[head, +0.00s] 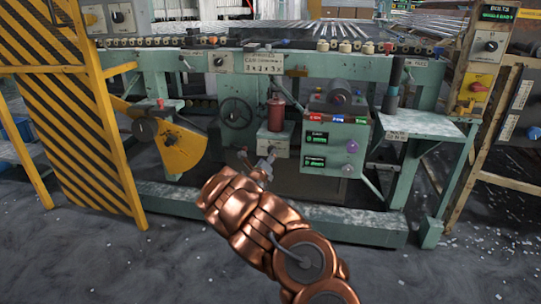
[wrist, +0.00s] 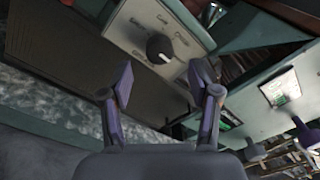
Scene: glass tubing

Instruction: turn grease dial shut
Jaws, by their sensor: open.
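A black dial knob (wrist: 159,47) with a pale pointer mark sits on a pale panel (wrist: 135,28) in the wrist view, with small printed labels around it that are too blurred to read surely. My gripper (wrist: 163,82) is open and empty, its two fingers spread below the knob and apart from it. In the head view my gripper (head: 258,164) is in front of the pale box (head: 273,144) under a red canister (head: 276,115). The dial's face is too small to make out there.
A green control box (head: 335,145) with a purple knob stands just right of my gripper. A handwheel (head: 236,113) and a yellow guard (head: 182,150) are to the left. The bench's lower beam (head: 290,210) runs across in front.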

